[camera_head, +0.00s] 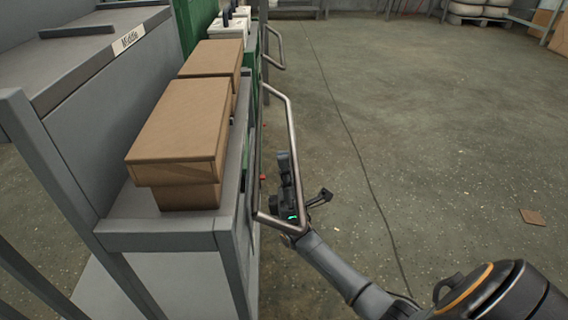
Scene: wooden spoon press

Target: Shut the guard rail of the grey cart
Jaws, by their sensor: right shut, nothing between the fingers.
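The grey cart (165,242) stands at the left, with brown boxes on its shelf. Its guard rail (292,130) is a bent metal tube on the cart's right side, standing out from the frame over the floor. My right gripper (284,160) is shut and empty beside the cart, seen within the outline of the rail's loop. My right forearm comes in from the lower right and meets the rail's lower corner in the picture; I cannot tell whether they touch. My left gripper is not in view.
Two brown cardboard boxes (180,122) sit on the cart. A grey cabinet labelled "Middle" (126,40) is at the upper left. A second metal rail (281,48) stands out farther back. The floor to the right is mostly clear, with a small brown piece (533,217).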

